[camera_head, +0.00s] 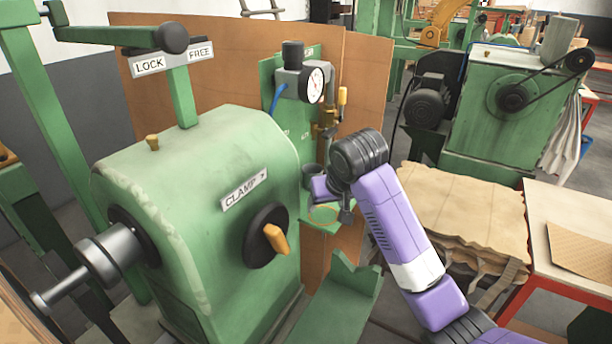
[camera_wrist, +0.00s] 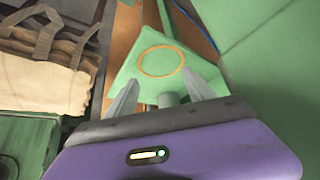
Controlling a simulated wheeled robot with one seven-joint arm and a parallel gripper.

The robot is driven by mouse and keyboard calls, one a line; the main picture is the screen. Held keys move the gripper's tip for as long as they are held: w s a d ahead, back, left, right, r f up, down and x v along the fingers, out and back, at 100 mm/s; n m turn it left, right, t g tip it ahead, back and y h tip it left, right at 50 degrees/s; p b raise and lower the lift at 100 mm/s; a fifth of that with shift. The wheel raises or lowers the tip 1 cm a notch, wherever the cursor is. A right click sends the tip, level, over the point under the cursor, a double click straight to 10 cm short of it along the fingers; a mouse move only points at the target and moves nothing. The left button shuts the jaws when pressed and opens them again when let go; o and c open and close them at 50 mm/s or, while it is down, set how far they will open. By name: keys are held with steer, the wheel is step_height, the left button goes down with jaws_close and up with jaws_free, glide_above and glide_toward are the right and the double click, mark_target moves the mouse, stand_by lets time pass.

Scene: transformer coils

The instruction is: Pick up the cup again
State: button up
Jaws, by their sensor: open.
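A small dark grey cup (camera_head: 311,172) stands at the back of the small green shelf, beside the gauge panel. An orange ring mark (camera_head: 323,215) lies on the shelf in front of it; the ring (camera_wrist: 161,61) also shows in the wrist view, on the bare green shelf (camera_wrist: 190,68). My gripper (camera_head: 346,212) is over the right side of the shelf. In the wrist view my gripper (camera_wrist: 165,93) has its two fingers apart. A short grey round thing (camera_wrist: 168,100) shows between them, partly hidden by the gripper body; I cannot tell surely whether it is the cup.
The green machine (camera_head: 210,210) with its clamp knob (camera_head: 274,238) stands close on the left. A pressure gauge (camera_head: 315,85) and brass tap (camera_head: 328,118) rise behind the shelf.

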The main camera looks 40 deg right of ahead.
steer(key=w+d, duration=0.1)
steer(key=w, duration=0.2)
steer(key=w+d, duration=0.2)
steer(key=w, duration=0.2)
steer(key=w+d, duration=0.2)
steer(key=w, duration=0.1)
steer(key=shift+w+p, duration=0.25)
steer(key=shift+p, duration=0.1)
steer(key=shift+w+d+f, duration=0.1)
steer(key=shift+w, duration=0.15)
steer(key=shift+w+f, duration=0.2)
steer(key=shift+f, duration=0.2)
steer(key=c, duration=1.3)
steer(key=shift+r+p, duration=0.2)
steer(key=shift+p, duration=0.45)
